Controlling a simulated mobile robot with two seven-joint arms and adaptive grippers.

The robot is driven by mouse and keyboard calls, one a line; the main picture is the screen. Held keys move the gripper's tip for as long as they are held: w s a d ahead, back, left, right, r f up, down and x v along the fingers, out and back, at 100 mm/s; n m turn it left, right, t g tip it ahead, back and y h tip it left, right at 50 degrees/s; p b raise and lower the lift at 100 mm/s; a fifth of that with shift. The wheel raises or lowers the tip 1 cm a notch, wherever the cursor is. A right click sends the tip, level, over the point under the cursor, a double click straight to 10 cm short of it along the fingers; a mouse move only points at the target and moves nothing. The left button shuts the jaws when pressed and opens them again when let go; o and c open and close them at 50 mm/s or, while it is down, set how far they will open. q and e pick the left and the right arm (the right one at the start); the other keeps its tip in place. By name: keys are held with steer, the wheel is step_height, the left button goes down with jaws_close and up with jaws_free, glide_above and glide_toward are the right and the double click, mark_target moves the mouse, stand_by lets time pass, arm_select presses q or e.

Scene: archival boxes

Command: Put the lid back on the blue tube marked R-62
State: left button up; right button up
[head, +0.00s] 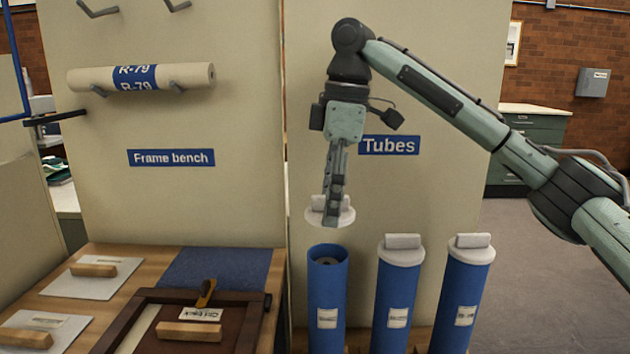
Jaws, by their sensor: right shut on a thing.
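My right gripper (333,217) points straight down and is shut on a white lid (316,213). The lid hangs level, a small gap above the open mouth of the left blue tube (326,293). The lid and the tube are apart. The tube stands upright without a lid, and the end of something rolled, with a dark centre, shows inside it. Its white label is too small to read, so I cannot make out R-62. My left gripper is not in view.
Two more blue tubes, the middle one (397,290) and the right one (467,290), stand alongside with white lids on. A pale panel with a "Tubes" sign (389,145) rises behind. A bench with a dark frame (262,308) is to the left.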

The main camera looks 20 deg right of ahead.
steer(key=shift+w, duration=0.45)
steer(key=shift+s+f, duration=0.25)
steer(key=shift+f, duration=0.65)
steer(key=shift+w+f, duration=0.1)
steer(key=shift+f, duration=2.1)
steer(key=shift+f, duration=0.1)
steer(key=o, duration=1)
steer(key=shift+o, duration=1)
